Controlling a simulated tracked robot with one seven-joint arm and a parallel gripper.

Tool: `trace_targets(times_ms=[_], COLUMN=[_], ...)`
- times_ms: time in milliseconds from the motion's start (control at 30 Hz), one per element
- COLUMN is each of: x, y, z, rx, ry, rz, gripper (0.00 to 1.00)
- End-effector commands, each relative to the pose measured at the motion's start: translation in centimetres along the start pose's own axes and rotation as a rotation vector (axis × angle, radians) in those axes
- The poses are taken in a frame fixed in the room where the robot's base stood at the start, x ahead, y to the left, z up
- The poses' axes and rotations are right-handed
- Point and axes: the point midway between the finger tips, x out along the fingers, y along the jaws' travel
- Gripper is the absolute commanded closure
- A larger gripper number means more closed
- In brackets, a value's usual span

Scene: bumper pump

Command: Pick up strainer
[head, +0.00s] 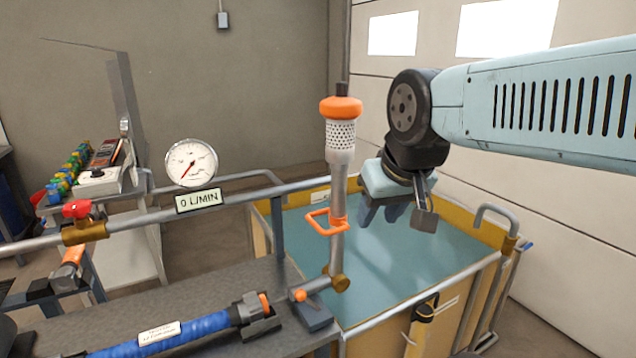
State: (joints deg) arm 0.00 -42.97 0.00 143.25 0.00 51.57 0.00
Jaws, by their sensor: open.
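The strainer (341,134) looks to be the perforated metal cylinder with an orange collar, upright at the top of a grey vertical pipe (337,250) in the head view. An orange loop handle (324,222) sits lower on that pipe. My gripper (400,213) is open and empty, pointing down to the right of the pipe, and appears over the water tank. It is lower in the picture than the strainer and apart from it. One finger with a grey pad shows clearly; the other is harder to make out.
A yellow-framed water tank (470,222) stands below my gripper. A dark bench (225,300) at front left holds a blue hose (180,330). A horizontal pipe carries a round gauge (191,163), a "0 L/MIN" display (199,200) and a red valve (77,209).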

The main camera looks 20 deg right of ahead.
Motion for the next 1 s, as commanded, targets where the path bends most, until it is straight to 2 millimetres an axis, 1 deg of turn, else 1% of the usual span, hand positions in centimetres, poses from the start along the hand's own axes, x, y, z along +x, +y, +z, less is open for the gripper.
trace_targets(times_ms=[467,500,567,633,667,767,867,900,967,1000], x=[0.0,0.0,-0.1,-0.4,-0.7,-1.9,-3.7,-4.5,-5.6,-6.2], y=[0.0,0.0,0.0,0.0,0.1,0.1,0.3,0.5,0.6,0.8], z=[0.0,0.0,-0.1,-0.7,-1.1,-3.5,-7.0,-8.6,-10.8,-12.2], rx=[0.0,0.0,0.004,0.026,0.045,0.149,0.313,0.387,0.497,0.569], ry=[0.0,0.0,-0.001,-0.004,-0.009,-0.032,-0.067,-0.082,-0.106,-0.121], rz=[0.0,0.0,0.0,-0.001,-0.001,-0.001,0.006,0.01,0.02,0.028], gripper=[0.59,0.58,0.52,0.45,0.42,0.42,0.42,0.42,0.42,0.42])
